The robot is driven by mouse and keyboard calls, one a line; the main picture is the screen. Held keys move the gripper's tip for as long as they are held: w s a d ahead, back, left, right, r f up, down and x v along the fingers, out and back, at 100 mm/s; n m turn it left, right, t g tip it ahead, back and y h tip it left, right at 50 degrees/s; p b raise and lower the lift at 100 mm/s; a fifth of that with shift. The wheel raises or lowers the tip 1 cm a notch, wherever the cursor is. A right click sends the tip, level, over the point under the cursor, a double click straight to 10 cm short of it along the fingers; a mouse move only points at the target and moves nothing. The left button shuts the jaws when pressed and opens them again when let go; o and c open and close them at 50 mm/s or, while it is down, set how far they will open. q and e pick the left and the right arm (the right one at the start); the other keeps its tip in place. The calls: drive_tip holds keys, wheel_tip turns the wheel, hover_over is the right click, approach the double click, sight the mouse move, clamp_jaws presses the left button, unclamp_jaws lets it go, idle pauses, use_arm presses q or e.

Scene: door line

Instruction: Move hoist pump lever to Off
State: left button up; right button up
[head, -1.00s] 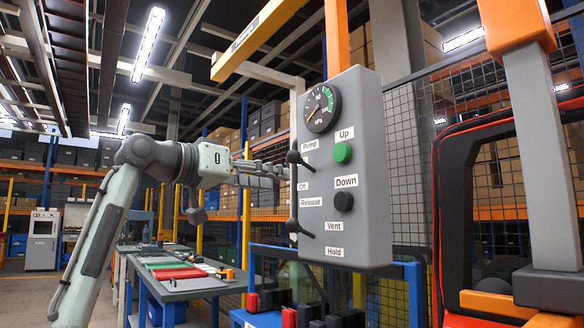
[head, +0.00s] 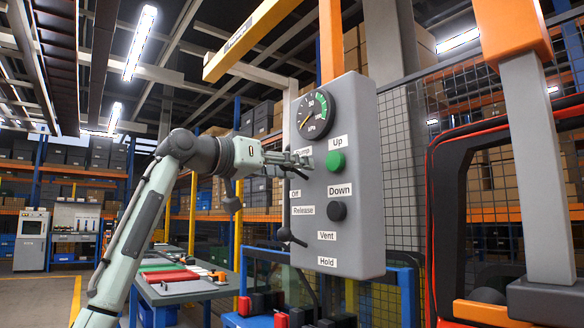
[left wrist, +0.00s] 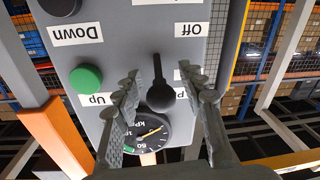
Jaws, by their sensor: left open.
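The grey control panel (head: 357,230) has a dark pump lever (head: 298,172) on its left side, near the Pump and Off labels. The lever also shows in the left wrist view (left wrist: 160,90), upside down, with its broad dark end near the gauge and its thin end towards the Off label row (left wrist: 188,29). My left gripper (head: 303,160) is at the panel and partly covers the Pump label. In the left wrist view its open fingers (left wrist: 165,100) stand on either side of the lever; I cannot tell whether they touch it. My right gripper is not in view.
Close by are a gauge (head: 315,113), a green Up button (head: 336,161) and a black Down button (head: 337,211). A second dark lever (head: 291,237) sits lower, near Release and Vent. A blue frame (head: 398,281) stands below the panel, and an orange-and-grey post structure (head: 540,150) to its right.

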use_arm(q)
drive_tip(key=shift+c, duration=0.4)
clamp_jaws()
drive_tip(key=shift+f, duration=0.1)
